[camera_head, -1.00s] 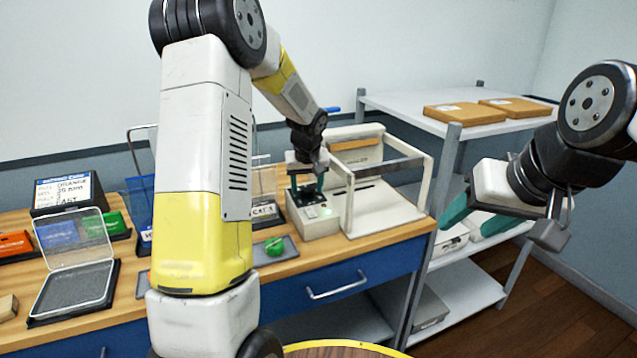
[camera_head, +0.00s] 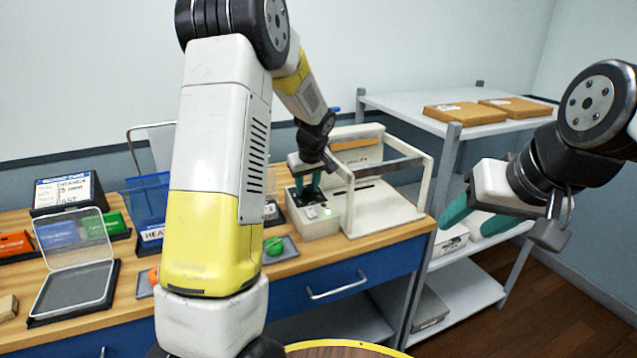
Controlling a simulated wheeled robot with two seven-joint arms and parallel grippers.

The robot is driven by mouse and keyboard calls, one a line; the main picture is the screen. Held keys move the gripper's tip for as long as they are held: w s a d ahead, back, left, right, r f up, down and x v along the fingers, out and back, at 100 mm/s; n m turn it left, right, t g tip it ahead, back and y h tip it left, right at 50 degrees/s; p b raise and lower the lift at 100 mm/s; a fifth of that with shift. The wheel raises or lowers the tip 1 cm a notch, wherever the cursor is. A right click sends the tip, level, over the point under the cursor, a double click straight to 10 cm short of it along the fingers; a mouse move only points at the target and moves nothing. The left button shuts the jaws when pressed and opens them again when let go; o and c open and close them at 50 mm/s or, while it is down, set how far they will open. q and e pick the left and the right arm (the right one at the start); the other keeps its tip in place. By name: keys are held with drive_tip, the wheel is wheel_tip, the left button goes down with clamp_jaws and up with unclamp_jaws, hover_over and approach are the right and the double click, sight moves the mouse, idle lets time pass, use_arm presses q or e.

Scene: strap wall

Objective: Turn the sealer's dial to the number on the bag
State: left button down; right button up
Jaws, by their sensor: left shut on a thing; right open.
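The sealer (camera_head: 375,207) is a cream machine with a raised frame at the back right of the bench. I cannot read the dial's setting. A bag with a number cannot be made out. My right gripper (camera_head: 468,208) is open and empty, right of the sealer, in front of the shelf unit.
A card sign (camera_head: 66,190), a clear-lidded case (camera_head: 75,265) and blue, green and orange blocks stand at the left. A blue bin (camera_head: 147,205) and a small tray with a green item (camera_head: 274,246) are partly behind my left arm. A shelf unit (camera_head: 415,115) holds cardboard boxes.

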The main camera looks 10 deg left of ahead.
use_arm(q)
drive_tip(key=c, duration=1)
unclamp_jaws()
drive_tip(key=shift+r, duration=0.15)
drive_tip(key=v, duration=0.7)
drive_tip(key=shift+s+r, duration=0.15)
drive_tip(key=shift+r, duration=0.15)
drive_tip(key=shift+d, duration=0.1)
